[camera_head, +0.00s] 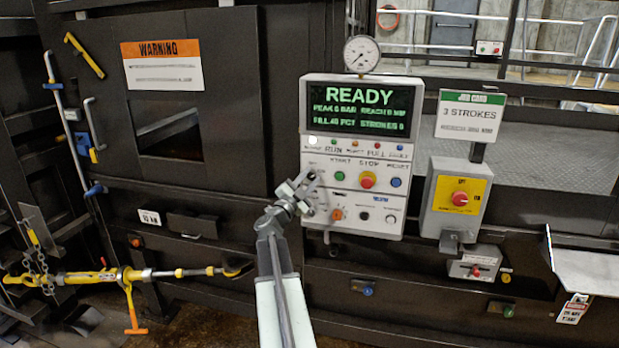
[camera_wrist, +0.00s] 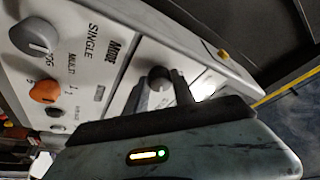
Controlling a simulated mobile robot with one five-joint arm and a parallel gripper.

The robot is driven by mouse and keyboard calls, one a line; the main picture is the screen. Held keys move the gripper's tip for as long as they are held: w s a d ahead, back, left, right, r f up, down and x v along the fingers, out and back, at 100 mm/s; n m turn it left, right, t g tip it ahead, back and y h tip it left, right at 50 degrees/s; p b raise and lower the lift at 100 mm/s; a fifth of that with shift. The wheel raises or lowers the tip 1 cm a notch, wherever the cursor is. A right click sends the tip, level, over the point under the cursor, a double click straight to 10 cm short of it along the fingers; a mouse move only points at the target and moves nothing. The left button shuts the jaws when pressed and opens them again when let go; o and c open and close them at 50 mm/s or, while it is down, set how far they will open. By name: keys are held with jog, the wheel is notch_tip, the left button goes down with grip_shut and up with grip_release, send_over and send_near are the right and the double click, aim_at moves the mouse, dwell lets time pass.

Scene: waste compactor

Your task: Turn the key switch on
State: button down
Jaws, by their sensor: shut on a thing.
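The white control panel (camera_head: 323,238) stands ahead with its lit screen (camera_head: 358,109) reading READY. My gripper (camera_head: 305,186) reaches its left edge, just left of the green start button (camera_head: 339,175). It hides the key switch in the head view, where only a small label shows above. In the wrist view my gripper (camera_wrist: 162,84) is shut on a dark rounded knob-like piece (camera_wrist: 159,75), apparently the key switch. Its on or off position cannot be read.
A red stop button (camera_head: 367,180) and a blue button (camera_head: 395,182) sit to the right on the panel. Below are an orange knob (camera_head: 337,214) and a black knob (camera_head: 364,216).

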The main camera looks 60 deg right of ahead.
jog(key=shift+w+r+m, duration=0.1)
jog(key=shift+m, duration=0.5)
jog(key=c, duration=1.1)
grip_release()
jog(key=shift+o, duration=0.2)
jog(key=shift+a, duration=0.1)
jog(key=b+v, duration=0.1)
jog(key=v, duration=0.6)
jog(key=shift+a+b, duration=0.35)
jog(key=shift+b, duration=0.05)
jog(key=shift+w, duration=0.1)
